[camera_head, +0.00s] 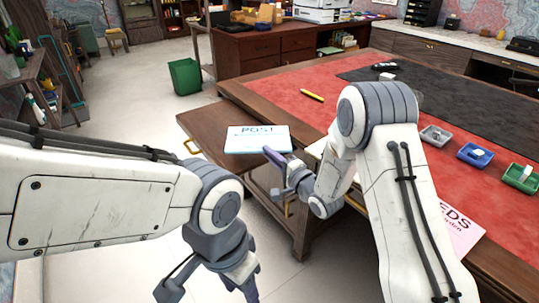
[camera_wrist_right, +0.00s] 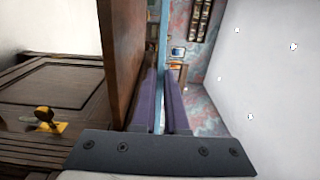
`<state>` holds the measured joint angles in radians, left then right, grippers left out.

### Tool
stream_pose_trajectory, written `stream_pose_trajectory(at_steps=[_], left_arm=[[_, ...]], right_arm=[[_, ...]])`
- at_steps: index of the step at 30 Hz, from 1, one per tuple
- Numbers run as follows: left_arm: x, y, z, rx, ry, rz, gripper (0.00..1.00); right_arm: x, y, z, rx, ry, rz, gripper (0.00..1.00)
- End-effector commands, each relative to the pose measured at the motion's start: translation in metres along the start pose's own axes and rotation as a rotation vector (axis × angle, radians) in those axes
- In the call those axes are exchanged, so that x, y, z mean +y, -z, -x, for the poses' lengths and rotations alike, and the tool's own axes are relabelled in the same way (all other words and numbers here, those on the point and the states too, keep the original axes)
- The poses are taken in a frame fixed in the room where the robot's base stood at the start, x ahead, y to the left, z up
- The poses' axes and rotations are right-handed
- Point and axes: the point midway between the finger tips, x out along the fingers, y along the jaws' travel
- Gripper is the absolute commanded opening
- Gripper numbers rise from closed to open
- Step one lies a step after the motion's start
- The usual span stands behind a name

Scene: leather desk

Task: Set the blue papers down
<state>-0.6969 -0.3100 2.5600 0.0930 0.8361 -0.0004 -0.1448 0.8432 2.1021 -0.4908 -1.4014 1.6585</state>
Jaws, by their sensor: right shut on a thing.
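The blue papers (camera_head: 257,138), a pale blue sheet or thin stack marked "POST", lie flat over the wooden side surface (camera_head: 205,122) left of the red desk top. My right gripper (camera_head: 277,157) is shut on their near right edge. In the right wrist view the papers (camera_wrist_right: 163,50) show edge-on as a thin blue strip between the purple fingers (camera_wrist_right: 162,105). The brown wood runs close beside them there; I cannot tell if they touch it. My left gripper (camera_head: 242,284) hangs low at the bottom, away from the papers; its jaws are unclear.
A green bin (camera_head: 185,76) stands on the floor behind. Bare wood shows left of the papers.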

Motion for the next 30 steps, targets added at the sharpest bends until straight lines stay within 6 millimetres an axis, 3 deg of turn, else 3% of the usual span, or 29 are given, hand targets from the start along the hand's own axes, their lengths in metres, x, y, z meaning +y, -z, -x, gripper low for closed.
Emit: stream_pose_trajectory(at_steps=[16, 17, 18, 19, 30], left_arm=[[-0.001, -0.001, -0.009, 0.000, 0.000, 0.000, 0.50], [-0.001, -0.001, -0.009, 0.000, 0.000, 0.000, 0.50], [-0.001, -0.001, -0.009, 0.000, 0.000, 0.000, 0.50], [-0.001, 0.000, -0.009, 0.000, 0.000, 0.000, 0.50], [0.000, 0.000, -0.005, 0.000, 0.000, 0.000, 0.50]], right_arm=[[0.011, 0.000, 0.000, 0.000, 0.002, 0.000, 0.00], [0.012, 0.000, 0.000, 0.000, 0.000, 0.000, 0.22], [0.012, 0.000, 0.000, 0.000, 0.000, 0.000, 0.37], [0.012, 0.000, 0.000, 0.000, 0.000, 0.000, 0.41], [0.007, 0.000, 0.000, 0.000, 0.001, 0.000, 0.41]])
